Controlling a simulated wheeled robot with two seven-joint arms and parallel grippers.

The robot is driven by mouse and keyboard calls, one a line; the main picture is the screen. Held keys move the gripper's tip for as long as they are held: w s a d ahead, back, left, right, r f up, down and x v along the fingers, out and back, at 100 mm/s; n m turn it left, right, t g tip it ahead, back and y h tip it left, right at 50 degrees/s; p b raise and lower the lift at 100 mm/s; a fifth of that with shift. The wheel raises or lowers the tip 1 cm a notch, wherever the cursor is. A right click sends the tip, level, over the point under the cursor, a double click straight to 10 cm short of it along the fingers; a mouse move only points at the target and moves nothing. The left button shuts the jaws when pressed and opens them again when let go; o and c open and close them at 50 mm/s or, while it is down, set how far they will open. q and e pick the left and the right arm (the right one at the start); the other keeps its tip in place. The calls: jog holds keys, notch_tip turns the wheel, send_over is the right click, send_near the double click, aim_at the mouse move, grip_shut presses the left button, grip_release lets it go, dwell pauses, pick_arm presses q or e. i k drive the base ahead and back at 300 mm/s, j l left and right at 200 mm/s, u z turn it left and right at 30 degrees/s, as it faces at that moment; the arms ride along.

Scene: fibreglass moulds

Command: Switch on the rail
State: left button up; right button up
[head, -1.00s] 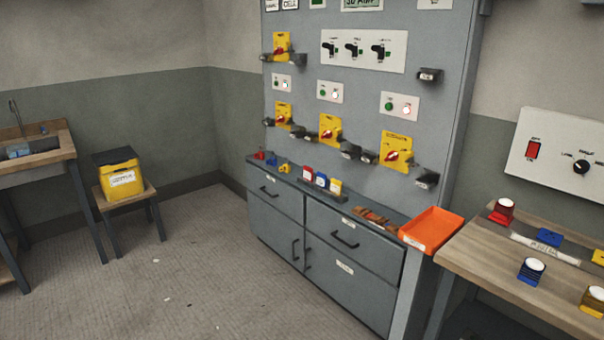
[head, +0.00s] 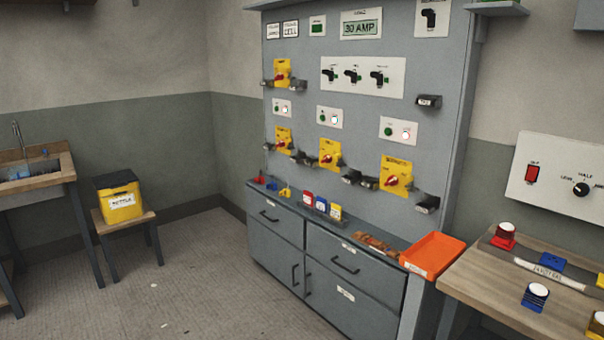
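Neither of my grippers is in view. A tall grey panel (head: 320,130) carries the switches; I cannot read any label naming the rail. A white plate at its top right holds a black lever switch (head: 430,16). A wide white plate below holds three black switches (head: 353,76). Yellow plates with red rotary knobs (head: 391,181) are mounted lower, with dark fittings beside them. Small white plates carry a green and a pale round button (head: 388,131).
Grey cabinets (head: 330,268) stand under the panel, with small coloured items on their ledge. An orange tray (head: 432,255) sits at their right end. A wooden bench (head: 500,292) with coloured pieces is at right. A yellow bin (head: 119,200) stands on a stool. The floor (head: 190,280) between is mostly clear.

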aim_at(531, 176)
jog(key=z, duration=1.55)
